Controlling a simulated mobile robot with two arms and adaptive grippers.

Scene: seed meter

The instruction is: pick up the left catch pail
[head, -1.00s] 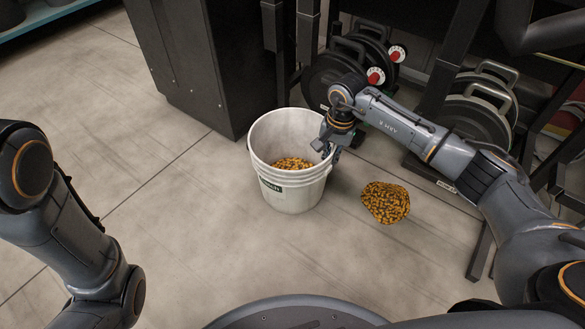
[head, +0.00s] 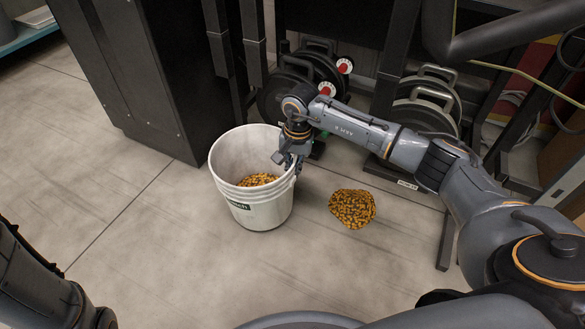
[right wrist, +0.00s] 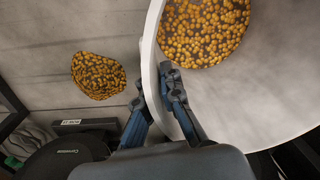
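The white catch pail (head: 252,213) stands upright on the floor, with orange-yellow seeds (head: 257,180) in its bottom and a dark label on its front. It also shows in the right wrist view (right wrist: 270,108). My right gripper (head: 288,165) is at the pail's right rim. In the right wrist view its fingers (right wrist: 155,98) straddle the pail wall, one inside and one outside, and look closed on it. Only part of my left arm shows at the lower left; its gripper is out of view. No second pail is in view.
A heap of orange-and-dark seeds (head: 352,208) lies on the floor right of the pail. A dark cabinet (head: 140,80) stands behind left. Black discs with handles (head: 424,112) and dark frame posts stand behind right. The floor in front and left is clear.

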